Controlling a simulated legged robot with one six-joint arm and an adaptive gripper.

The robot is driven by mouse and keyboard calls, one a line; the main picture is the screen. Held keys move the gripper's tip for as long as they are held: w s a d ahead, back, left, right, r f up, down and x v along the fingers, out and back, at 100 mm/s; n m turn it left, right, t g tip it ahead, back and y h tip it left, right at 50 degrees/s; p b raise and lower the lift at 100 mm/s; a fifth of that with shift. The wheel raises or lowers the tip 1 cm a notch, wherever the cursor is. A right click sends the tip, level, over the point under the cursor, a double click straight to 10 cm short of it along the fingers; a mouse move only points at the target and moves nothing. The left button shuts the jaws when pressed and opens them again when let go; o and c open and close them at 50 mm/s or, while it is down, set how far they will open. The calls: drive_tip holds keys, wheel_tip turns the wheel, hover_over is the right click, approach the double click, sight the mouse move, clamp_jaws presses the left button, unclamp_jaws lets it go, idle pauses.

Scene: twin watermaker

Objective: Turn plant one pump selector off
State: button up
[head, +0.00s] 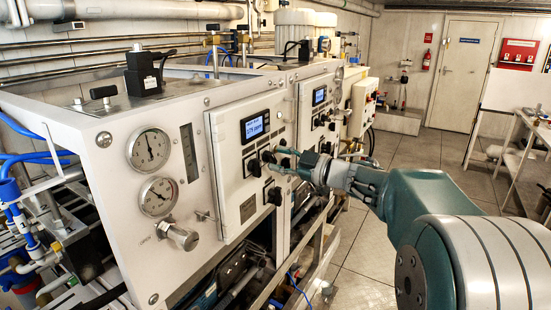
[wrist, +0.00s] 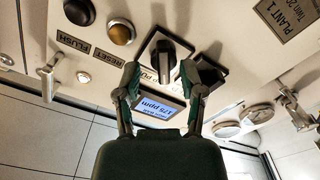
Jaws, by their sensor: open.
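The plant one panel (head: 240,190) is a white box with a lit display (head: 255,125). My gripper (head: 279,160) is at the panel's right part, its fingers pointing at the controls. In the wrist view, a black selector knob (wrist: 167,58) on a square plate lies between the open fingertips of my gripper (wrist: 160,73). A label beginning "PU" shows beside it, partly hidden. Whether the fingers touch the knob cannot be told. A second black selector (wrist: 210,73) sits close to the right fingertip. The "PLANT 1" plate (wrist: 285,18) is at the upper right.
In the wrist view, a black button (wrist: 79,12) and an amber button (wrist: 121,32) sit left of the knob, near FLUSH and RESET labels. Two gauges (head: 150,150) are left of the panel. A second panel (head: 318,110) stands beyond. Open floor (head: 410,150) lies to the right.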

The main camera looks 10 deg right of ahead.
drive_tip(key=shift+w+a, duration=0.4)
drive_tip(key=shift+a, duration=0.6)
drive_tip(key=shift+c, duration=0.3)
drive_tip(key=c, duration=0.6)
drive_tip(key=shift+d, duration=0.15)
clamp_jaws()
drive_tip(key=shift+d, duration=0.1)
drive_tip(key=n, duration=0.5)
drive_tip(key=shift+f, duration=0.2)
